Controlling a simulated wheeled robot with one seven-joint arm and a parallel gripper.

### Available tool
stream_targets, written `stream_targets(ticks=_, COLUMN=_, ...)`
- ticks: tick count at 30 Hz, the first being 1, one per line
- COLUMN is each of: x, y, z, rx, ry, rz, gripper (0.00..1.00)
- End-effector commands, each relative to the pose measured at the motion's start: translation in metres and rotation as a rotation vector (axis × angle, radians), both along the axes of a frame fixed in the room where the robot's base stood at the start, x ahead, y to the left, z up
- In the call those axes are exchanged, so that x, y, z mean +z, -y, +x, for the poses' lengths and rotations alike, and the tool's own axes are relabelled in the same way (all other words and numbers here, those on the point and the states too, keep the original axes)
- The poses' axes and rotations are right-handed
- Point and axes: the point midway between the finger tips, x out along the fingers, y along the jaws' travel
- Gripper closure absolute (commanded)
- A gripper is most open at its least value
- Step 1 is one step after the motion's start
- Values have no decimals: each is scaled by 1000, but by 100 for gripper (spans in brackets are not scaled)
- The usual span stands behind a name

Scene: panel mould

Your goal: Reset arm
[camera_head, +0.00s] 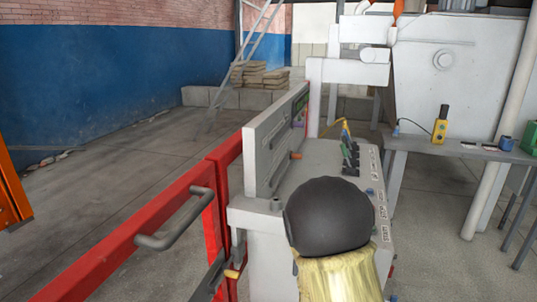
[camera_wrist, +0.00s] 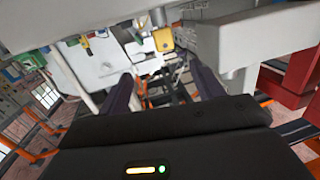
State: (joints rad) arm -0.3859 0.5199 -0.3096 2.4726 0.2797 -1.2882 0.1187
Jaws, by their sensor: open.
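My gripper (camera_wrist: 161,78) shows in the wrist view, with its two dark fingers spread apart. It is open, and I see nothing held between the fingers. The fingers point towards a cluttered area of machinery with orange and dark parts. In the head view, a dark rounded part and a pale yellow section of my arm stand in front of the control console (camera_head: 315,160). My gripper itself is not visible in the head view.
A red rail (camera_head: 130,235) with a grey handle runs along the left. A grey table (camera_head: 455,150) holds a yellow control box (camera_head: 440,128) at the right. A large white machine (camera_head: 445,75) stands behind it. Floor at the left (camera_head: 110,175) is clear.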

Motion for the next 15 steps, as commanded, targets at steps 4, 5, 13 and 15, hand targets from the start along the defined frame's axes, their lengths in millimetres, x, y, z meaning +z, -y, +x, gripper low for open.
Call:
stream_targets(ticks=4, x=3, y=5, z=-11, rx=3, ry=-174, rz=57, gripper=34)
stream_targets(ticks=5, x=2, y=5, z=-14, rx=7, ry=-213, rz=66, gripper=34)
stream_targets(ticks=13, x=0, y=2, z=-60, rx=52, ry=-559, rz=127, gripper=34)
stream_targets(ticks=15, x=2, y=1, z=-76, rx=68, ry=-647, rz=136, gripper=34)
